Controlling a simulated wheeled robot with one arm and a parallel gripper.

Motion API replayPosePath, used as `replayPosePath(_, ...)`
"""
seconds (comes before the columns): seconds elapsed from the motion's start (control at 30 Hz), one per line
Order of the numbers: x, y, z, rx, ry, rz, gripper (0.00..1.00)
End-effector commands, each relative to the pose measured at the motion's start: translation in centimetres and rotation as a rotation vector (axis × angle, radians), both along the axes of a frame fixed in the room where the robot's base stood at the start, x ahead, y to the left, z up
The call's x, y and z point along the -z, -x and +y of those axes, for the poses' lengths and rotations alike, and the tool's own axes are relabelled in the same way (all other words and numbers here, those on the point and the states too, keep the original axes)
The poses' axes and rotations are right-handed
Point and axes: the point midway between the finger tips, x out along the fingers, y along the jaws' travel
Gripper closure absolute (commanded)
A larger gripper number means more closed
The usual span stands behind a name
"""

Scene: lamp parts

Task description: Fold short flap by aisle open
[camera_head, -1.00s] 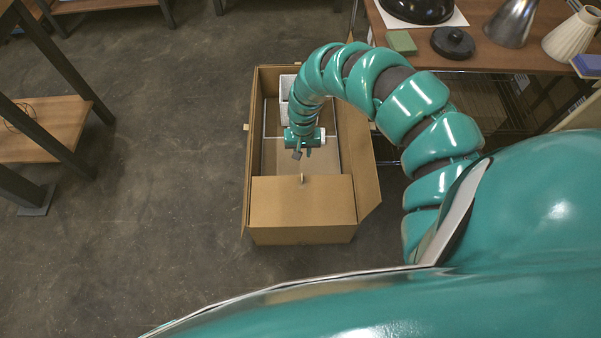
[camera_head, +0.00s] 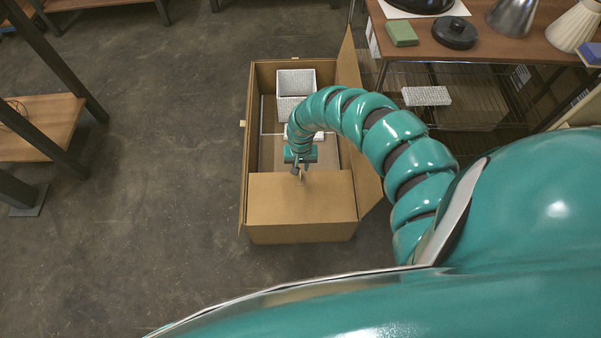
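The open cardboard box (camera_head: 300,236) stands on the floor at the middle of the view. Its near short flap (camera_head: 300,198) lies folded in, level over the near end of the box. A small pale tab (camera_head: 302,178) sits at the middle of that flap's inner edge. My gripper (camera_head: 300,171) points down at this edge, right by the tab. Its fingers are small and partly merge with the tab, so I cannot tell whether they touch or hold it. The long right flap (camera_head: 368,178) stands up and leans outward.
A white textured container (camera_head: 296,82) sits in the box's far end. A wooden table (camera_head: 462,50) with a green block (camera_head: 401,33) and a black round part (camera_head: 455,33) is at upper right. A wooden shelf (camera_head: 35,130) is at left. The floor between is clear.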

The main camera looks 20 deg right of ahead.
Motion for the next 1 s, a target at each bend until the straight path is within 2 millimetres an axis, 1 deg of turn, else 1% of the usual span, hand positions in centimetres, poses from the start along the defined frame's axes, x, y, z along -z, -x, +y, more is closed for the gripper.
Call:
replayPosePath(0.03,0.8,0.0,0.1,0.0,-0.002,0.0,0.74)
replayPosePath(0.2,2.7,0.1,0.0,0.002,-0.001,0.002,0.74)
replayPosePath(0.4,4.2,0.0,0.1,0.0,-0.001,0.0,0.74)
replayPosePath(0.6,4.8,0.1,0.0,-0.001,0.001,0.001,0.74)
replayPosePath(0.9,4.9,0.1,-0.1,-0.001,0.002,0.001,0.74)
replayPosePath(0.93,4.9,0.0,-0.1,-0.001,0.002,0.001,0.78)
replayPosePath(1.0,4.9,0.1,-0.1,0.0,0.002,0.001,0.91)
